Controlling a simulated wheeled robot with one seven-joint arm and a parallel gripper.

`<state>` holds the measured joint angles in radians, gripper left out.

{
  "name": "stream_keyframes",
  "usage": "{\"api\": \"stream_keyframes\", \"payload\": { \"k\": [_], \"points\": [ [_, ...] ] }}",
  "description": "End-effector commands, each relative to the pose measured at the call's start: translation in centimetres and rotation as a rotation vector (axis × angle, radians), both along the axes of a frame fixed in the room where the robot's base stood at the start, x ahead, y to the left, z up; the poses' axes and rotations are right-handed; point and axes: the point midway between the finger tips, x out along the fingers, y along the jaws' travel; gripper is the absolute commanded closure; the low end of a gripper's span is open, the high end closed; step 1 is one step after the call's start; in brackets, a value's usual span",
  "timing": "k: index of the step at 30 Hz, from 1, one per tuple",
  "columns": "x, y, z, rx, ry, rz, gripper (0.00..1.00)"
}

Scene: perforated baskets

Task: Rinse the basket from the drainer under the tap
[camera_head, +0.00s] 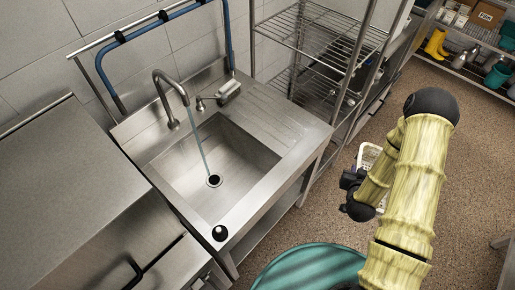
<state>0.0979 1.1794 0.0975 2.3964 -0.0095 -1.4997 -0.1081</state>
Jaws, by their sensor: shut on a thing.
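A white perforated basket (369,154) is at the right of centre, partly hidden behind my yellow arm. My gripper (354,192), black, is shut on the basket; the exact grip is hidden. The basket is to the right of the sink, apart from it. The steel sink (232,165) has an empty basin with a dark drain. A curved tap (171,98) stands at its back left, and a thin blue-grey stream (202,148) falls from it to the drain. The ribbed drainer (275,110) on the sink's right side is bare.
A steel wire rack (325,45) stands right behind the sink. A steel cabinet (60,190) is at the left. A round teal container (310,268) is at the bottom. A black knob-like object (220,232) is on the sink's front edge. Brown floor (470,190) is open at the right.

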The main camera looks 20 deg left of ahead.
Motion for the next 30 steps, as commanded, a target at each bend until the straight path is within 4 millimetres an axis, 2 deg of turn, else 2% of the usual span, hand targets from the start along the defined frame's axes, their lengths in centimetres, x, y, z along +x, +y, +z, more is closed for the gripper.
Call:
{"api": "stream_keyframes", "payload": {
  "k": [1, 10, 30],
  "points": [
    [-0.4, 0.0, 1.8, 0.000, 0.002, 0.000, 1.00],
    [-2.2, 0.0, 5.2, 0.000, 0.001, 0.000, 1.00],
    [-2.5, 0.0, 5.3, 0.000, -0.001, -0.001, 1.00]
  ]
}}
